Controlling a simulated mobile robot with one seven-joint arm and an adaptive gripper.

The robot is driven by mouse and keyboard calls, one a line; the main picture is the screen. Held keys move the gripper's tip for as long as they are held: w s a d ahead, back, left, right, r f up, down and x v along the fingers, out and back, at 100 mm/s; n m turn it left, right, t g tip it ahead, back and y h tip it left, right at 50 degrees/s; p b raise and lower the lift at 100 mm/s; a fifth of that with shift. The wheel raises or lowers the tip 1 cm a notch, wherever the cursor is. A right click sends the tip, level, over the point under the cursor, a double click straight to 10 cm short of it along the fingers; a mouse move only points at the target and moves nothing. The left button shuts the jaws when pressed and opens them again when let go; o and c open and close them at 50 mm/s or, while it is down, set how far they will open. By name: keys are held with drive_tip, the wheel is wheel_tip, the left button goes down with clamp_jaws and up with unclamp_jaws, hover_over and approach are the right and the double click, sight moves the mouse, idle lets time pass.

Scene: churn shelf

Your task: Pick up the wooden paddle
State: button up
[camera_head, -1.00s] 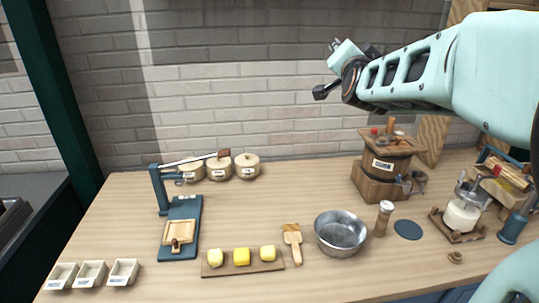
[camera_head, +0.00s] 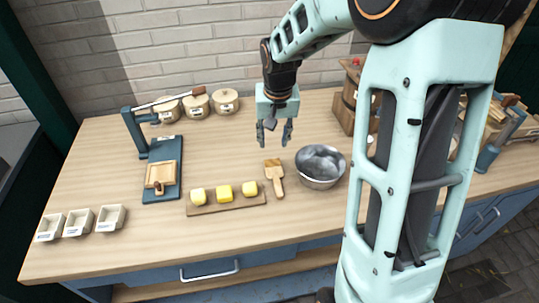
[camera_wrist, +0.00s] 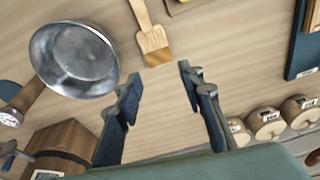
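The wooden paddle (camera_head: 274,175) lies flat on the table between the board of yellow blocks and the metal bowl. Its broad end points toward the back and its narrow handle toward the front edge. My gripper (camera_head: 273,140) is above the table, pointing down, a little behind the paddle in the head view. Its fingers are apart with nothing between them. In the wrist view the paddle (camera_wrist: 152,40) shows beyond my open fingertips (camera_wrist: 158,78), its broad darker-edged end nearest them and part of the handle cut off by the top edge.
The metal bowl (camera_head: 321,166) stands close right of the paddle. A board (camera_head: 227,202) with several yellow blocks lies close left. A blue press (camera_head: 160,170), lidded pots (camera_head: 197,104) and small white trays (camera_head: 79,223) are further left. Bare tabletop (camera_head: 225,150) lies behind the board.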

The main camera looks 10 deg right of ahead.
drive_tip(key=s+f+n+g, duration=0.1)
drive_tip(key=s+f+g, duration=0.1)
drive_tip(key=s, duration=0.2)
hover_over(278, 185)
drive_tip(key=f, duration=0.4)
drive_tip(key=shift+w+a+f, duration=0.15)
drive_tip(key=shift+w+f, duration=0.15)
drive_tip(key=shift+w, duration=0.05)
drive_tip(key=shift+s+f, duration=0.15)
drive_tip(key=shift+f, duration=1.4)
drive_tip(key=shift+s+f, duration=0.15)
drive_tip(key=shift+f, duration=1.35)
drive_tip(key=shift+c, duration=0.3)
clamp_jaws()
